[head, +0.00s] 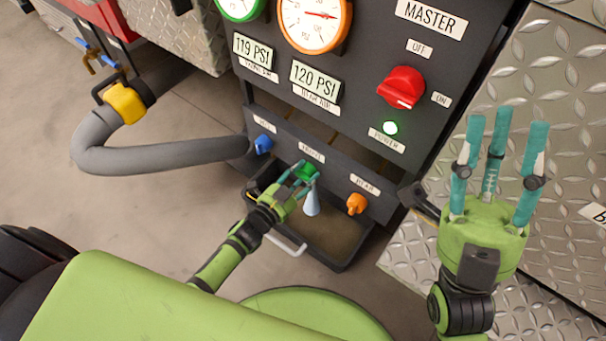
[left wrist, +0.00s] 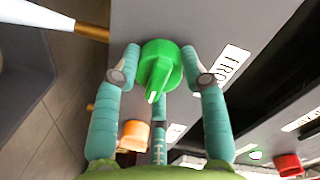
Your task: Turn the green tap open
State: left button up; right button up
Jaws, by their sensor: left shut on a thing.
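The green tap (head: 306,172) is on the lower front of the dark pump panel, between a blue tap and an orange tap. My left gripper (head: 298,180) is at it, with its teal fingers shut around the green knob. In the left wrist view the green tap (left wrist: 158,72) sits between the fingertips, its white pointer mark facing the gripper. A pale stream (head: 311,200) comes down below the green tap. My right gripper (head: 497,140) is raised at the right, its three fingers spread, empty and away from the panel.
The blue tap (head: 263,144) and orange tap (head: 356,203) stand on either side. A dark tray (head: 345,266) lies below the taps. The red master switch (head: 401,88) is higher up, with a lit green power light (head: 390,128). A grey hose (head: 165,155) runs at the left.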

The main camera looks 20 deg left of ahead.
pick_arm(q)
jog(key=shift+w+d+r, duration=0.1)
jog(key=shift+w+r, duration=0.1)
jog(key=shift+r, duration=0.15)
jog(key=o, duration=1.2)
jog(key=shift+c, duration=0.2)
jog(key=shift+s+f, duration=0.1)
jog(key=shift+f, duration=0.1)
jog(key=shift+s, duration=0.25)
jog(key=v, duration=1.1)
jog(key=shift+s, duration=0.25)
